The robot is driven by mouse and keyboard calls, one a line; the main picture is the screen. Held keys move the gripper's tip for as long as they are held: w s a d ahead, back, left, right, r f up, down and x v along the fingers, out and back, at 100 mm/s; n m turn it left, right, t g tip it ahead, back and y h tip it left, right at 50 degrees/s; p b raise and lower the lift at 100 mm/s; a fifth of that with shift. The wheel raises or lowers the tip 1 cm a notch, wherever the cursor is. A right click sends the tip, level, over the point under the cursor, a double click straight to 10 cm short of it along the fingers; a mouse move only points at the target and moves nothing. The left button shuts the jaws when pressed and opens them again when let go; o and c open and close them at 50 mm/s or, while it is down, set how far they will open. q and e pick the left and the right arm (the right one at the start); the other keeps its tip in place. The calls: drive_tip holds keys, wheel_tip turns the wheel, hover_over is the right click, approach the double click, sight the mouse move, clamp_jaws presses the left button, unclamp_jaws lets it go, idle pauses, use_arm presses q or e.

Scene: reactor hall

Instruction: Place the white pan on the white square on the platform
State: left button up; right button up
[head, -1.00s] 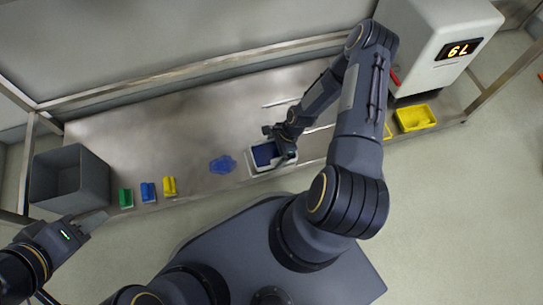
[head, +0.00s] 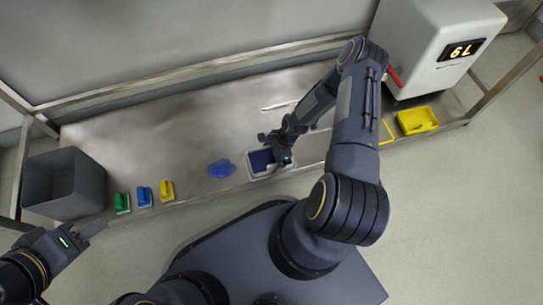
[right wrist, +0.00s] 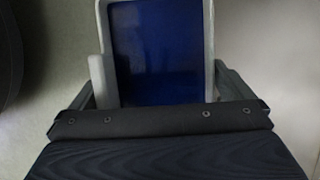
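The white pan (head: 249,168) has a pale rim and a dark blue inside, and sits at the front edge of the platform (head: 150,130). In the right wrist view its rim (right wrist: 208,40) lies ahead, between my right gripper's fingers (right wrist: 165,90). In the head view my right gripper (head: 275,150) is over the pan's right part. Its fingers look wide apart; contact with the rim is unclear. White lines (head: 280,105) behind the gripper look like part of the white square, mostly hidden by my right arm. My left gripper (head: 90,232) is at lower left, off the platform, its opening unclear.
A blue blob-shaped patch (head: 221,168) lies left of the pan. Yellow (head: 167,190), blue (head: 144,196) and green (head: 122,202) items stand beside a grey bin (head: 62,185). A yellow tray (head: 417,120) and white machine (head: 435,45) are at right. The platform's left middle is clear.

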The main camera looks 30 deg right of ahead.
drive_tip(key=p+v, duration=0.5)
drive_tip(key=v, duration=0.7)
idle(0.4)
